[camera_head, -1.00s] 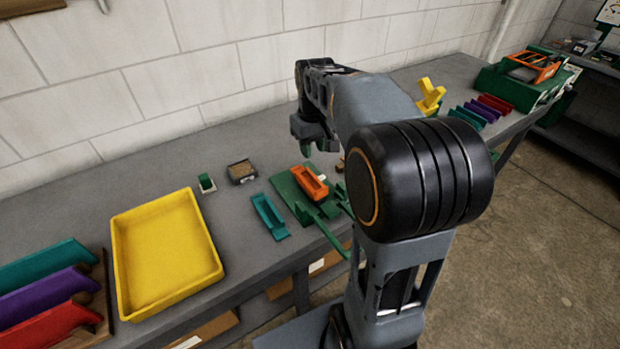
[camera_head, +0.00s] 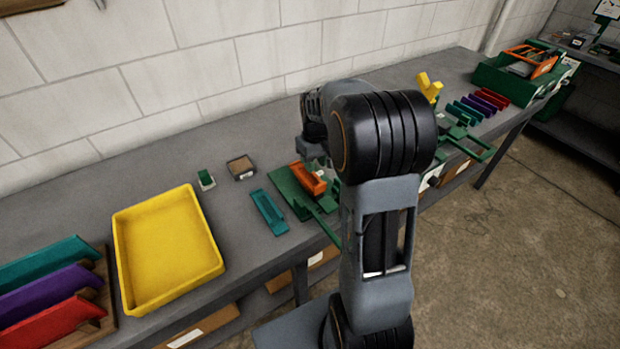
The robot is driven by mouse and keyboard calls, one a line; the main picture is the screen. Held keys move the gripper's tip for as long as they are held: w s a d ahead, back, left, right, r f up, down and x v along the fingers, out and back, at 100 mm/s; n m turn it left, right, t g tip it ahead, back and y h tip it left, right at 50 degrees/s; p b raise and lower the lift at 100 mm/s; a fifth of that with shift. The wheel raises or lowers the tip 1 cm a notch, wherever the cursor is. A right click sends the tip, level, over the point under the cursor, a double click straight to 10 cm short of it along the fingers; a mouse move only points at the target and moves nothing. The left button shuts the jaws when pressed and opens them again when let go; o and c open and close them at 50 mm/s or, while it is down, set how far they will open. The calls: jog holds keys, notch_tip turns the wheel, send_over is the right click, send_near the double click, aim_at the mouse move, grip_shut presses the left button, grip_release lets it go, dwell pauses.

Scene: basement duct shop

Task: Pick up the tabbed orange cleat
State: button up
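An orange cleat (camera_head: 308,178), a short channel-shaped piece, is at the green fixture plate (camera_head: 290,190) near the bench's front edge. It looks slightly tilted; I cannot tell whether it rests on the plate. My gripper (camera_head: 314,152) points down just above and beside the cleat's far end. My own arm hides much of the gripper and the cleat's right side, so its finger opening and any contact are unclear.
A yellow tray (camera_head: 121,262) and a teal cleat (camera_head: 269,212) lie left of the fixture. A rack (camera_head: 103,290) with teal, purple and red pieces stands far left. A small brown block (camera_head: 241,168) sits behind. Several coloured cleats (camera_head: 480,104) and a green bin (camera_head: 500,82) are right.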

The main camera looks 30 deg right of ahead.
aim_at(309, 179)
jog(key=shift+s+f, duration=0.1)
jog(key=shift+f, duration=1.85)
grip_shut()
